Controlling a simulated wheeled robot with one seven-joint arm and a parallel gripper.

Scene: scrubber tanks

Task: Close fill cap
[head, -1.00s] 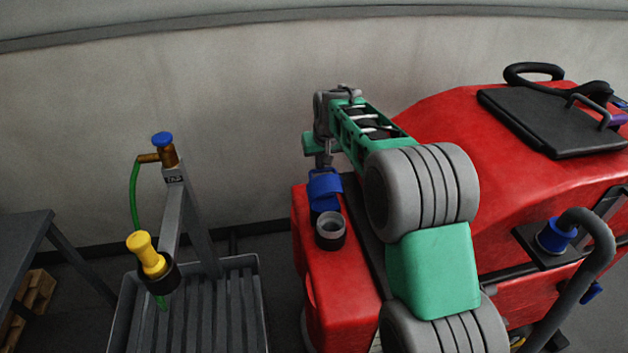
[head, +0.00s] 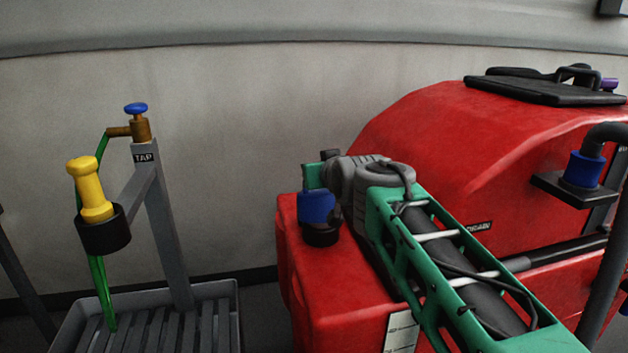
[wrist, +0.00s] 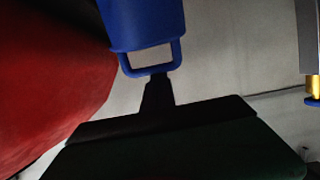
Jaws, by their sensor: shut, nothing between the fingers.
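The blue fill cap (head: 317,207) shows directly above and against the black filler neck (head: 321,236) on the red machine's front corner. The neck's opening is not visible, and I cannot tell whether the cap is seated on it or stands behind it. In the wrist view the blue cap (wrist: 147,22) fills the top, with its loop (wrist: 151,71) pointing at my gripper. My gripper (wrist: 158,80) is shut and empty, its dark tips at the loop's outer edge; I cannot tell if they touch. In the head view my wrist largely hides the fingers, just right of and above the cap.
The red scrubber body (head: 440,150) rises right of the cap. A grey tap stand (head: 165,230) with a blue-handled tap (head: 139,125) and a yellow nozzle (head: 92,190) in a black holder stands left. The wall is behind. A gap separates stand and machine.

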